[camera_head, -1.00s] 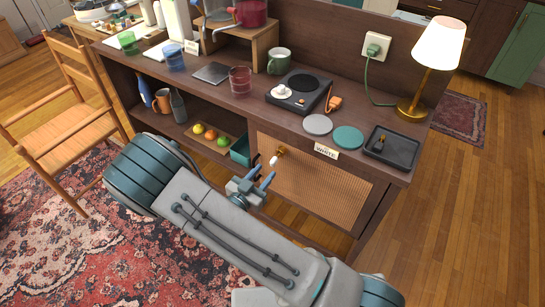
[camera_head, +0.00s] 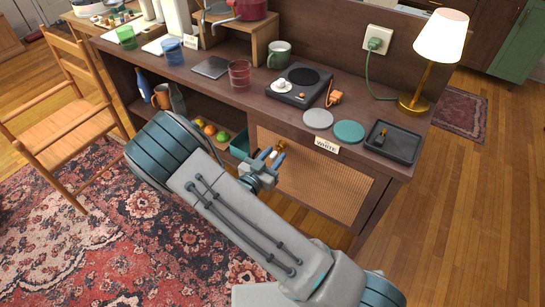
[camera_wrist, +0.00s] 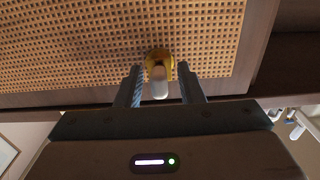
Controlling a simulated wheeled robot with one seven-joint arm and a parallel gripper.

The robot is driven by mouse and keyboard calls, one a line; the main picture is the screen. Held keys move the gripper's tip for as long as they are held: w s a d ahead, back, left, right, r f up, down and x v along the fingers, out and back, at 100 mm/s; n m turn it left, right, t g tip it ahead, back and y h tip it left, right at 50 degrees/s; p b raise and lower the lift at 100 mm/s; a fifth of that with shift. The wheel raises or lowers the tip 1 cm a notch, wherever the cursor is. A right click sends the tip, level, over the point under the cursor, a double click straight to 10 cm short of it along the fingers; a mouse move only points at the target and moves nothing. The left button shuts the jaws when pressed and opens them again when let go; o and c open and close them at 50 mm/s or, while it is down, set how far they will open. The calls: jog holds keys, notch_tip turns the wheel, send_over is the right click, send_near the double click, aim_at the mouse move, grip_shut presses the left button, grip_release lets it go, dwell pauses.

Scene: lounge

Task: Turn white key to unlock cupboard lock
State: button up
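The white key (camera_wrist: 160,84) sticks out of a round brass lock (camera_wrist: 159,58) on the woven cupboard door (camera_wrist: 90,40). In the wrist view my gripper (camera_wrist: 161,74) is open, with one blue-grey finger on each side of the key and a gap showing on both sides. In the head view my gripper (camera_head: 272,158) is at the upper left part of the cupboard door (camera_head: 315,175), with the white key (camera_head: 273,154) between its fingers. The lock is mostly hidden there. A label reading WHITE (camera_head: 327,146) stands on the counter edge above the door.
The dark counter (camera_head: 225,92) above carries a green mug (camera_head: 279,54), a red glass (camera_head: 239,74), a black hot plate (camera_head: 300,87), a black tray (camera_head: 393,142) and a lamp (camera_head: 440,40). Fruit lies on the open shelf left of the door. A wooden chair (camera_head: 60,110) stands at left.

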grip_shut()
